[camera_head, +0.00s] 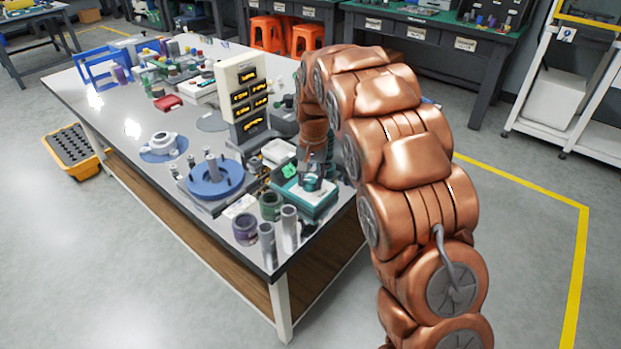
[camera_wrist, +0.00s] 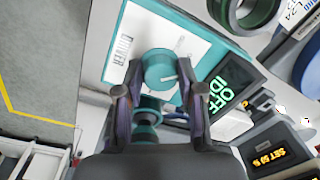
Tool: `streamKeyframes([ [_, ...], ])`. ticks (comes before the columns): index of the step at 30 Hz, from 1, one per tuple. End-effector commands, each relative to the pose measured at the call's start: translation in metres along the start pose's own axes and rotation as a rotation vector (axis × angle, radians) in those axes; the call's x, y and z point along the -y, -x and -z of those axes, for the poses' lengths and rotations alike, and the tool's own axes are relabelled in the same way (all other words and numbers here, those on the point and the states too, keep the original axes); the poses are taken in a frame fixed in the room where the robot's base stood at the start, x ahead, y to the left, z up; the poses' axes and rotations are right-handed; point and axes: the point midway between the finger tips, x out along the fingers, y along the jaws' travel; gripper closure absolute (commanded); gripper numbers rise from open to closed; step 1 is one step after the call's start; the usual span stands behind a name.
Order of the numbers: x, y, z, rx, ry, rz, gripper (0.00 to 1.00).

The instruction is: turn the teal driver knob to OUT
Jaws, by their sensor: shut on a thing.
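The driver unit (camera_head: 308,211) is a teal-edged box near the right front corner of the grey-topped bench. In the wrist view its white top plate (camera_wrist: 193,49) bears the word DRIVER. The round teal knob (camera_wrist: 160,70) has a pale pointer line on its top. My gripper (camera_wrist: 161,78) is shut on the knob, one finger on each side. In the head view my gripper (camera_head: 312,182) is over the driver unit and the knob is not clearly visible. A dark screen (camera_wrist: 236,88) beside the knob shows green letters reading OFF and ID, partly hidden.
A blue round fixture (camera_head: 212,190) and a cream panel with yellow readouts (camera_head: 243,88) stand left of my gripper. Green (camera_head: 270,205) and purple (camera_head: 246,229) rings and metal cylinders (camera_head: 289,228) stand close by at the bench's front corner.

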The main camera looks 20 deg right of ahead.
Motion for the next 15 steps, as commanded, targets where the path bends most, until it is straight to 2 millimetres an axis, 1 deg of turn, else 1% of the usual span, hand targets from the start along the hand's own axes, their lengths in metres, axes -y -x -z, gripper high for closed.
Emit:
streamKeyframes([
  [8, -0.0003, -0.0011, 0.0, 0.004, 0.078, -0.001, 0.97],
  [15, -0.0008, -0.0015, 0.0008, 0.01, 0.248, 0.0, 0.97],
])
